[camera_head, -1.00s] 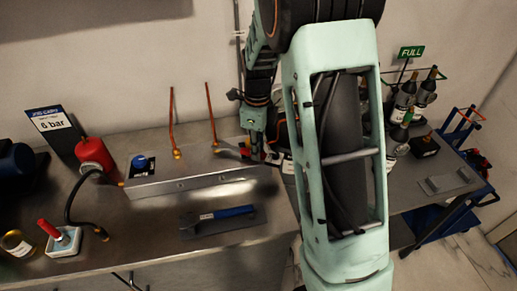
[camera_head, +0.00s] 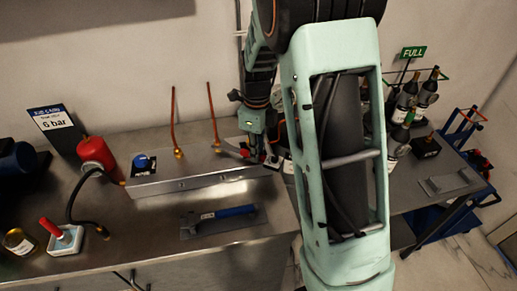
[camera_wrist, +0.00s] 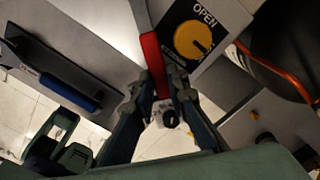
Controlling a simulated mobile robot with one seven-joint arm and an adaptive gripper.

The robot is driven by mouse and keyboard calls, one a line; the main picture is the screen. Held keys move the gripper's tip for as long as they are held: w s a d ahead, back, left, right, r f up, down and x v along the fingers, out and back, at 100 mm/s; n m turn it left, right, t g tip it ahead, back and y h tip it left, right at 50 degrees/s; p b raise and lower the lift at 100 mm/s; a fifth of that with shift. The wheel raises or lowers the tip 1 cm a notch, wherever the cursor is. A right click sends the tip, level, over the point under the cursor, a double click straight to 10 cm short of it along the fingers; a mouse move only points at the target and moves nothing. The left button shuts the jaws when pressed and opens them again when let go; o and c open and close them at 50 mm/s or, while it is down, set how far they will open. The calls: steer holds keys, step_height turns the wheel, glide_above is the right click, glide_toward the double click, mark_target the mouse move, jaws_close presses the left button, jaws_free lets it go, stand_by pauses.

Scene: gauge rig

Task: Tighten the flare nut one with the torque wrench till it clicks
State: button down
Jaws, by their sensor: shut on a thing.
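My gripper (camera_head: 257,154) is at the right end of the metal rig block (camera_head: 200,178), shut on a red-handled wrench (camera_wrist: 152,62). The wrench's narrow end (camera_head: 232,151) reaches left to the brass flare nut (camera_head: 217,147) under the right copper pipe; I cannot tell whether it is seated around the nut. A second flare nut (camera_head: 179,153) sits under the left pipe. Nothing marks which nut is one. A blue-handled wrench (camera_head: 228,212) lies on a dark mat in front of the block; it also shows in the wrist view (camera_wrist: 70,91).
The wrist view shows a yellow knob (camera_wrist: 193,40) marked OPEN close to the held wrench. A blue knob (camera_head: 140,162), red cylinder (camera_head: 96,153) and black hose (camera_head: 70,203) stand left. Bottles (camera_head: 405,100) stand right. The front bench is clear around the mat.

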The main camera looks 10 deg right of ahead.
steer(key=shift+s+a+m, duration=0.65)
steer(key=shift+s+m, duration=0.1)
steer(key=shift+m, duration=0.05)
steer(key=shift+s+a+m+p, duration=0.6)
steer(key=shift+m+p, duration=0.1)
steer(key=shift+m, duration=0.1)
stand_by(0.6)
steer(key=shift+s+a+m+p, duration=0.45)
steer(key=shift+a+m+p, duration=0.15)
steer(key=shift+p, duration=0.05)
steer(key=shift+s+a+m+p, duration=0.4)
steer(key=shift+a+m+p, duration=0.2)
stand_by(1.0)
steer(key=shift+w+d+n, duration=0.7)
steer(key=shift+d+n, duration=0.2)
steer(key=shift+n, duration=0.1)
steer(key=shift+s+d, duration=0.1)
steer(key=shift+s, duration=0.05)
stand_by(0.5)
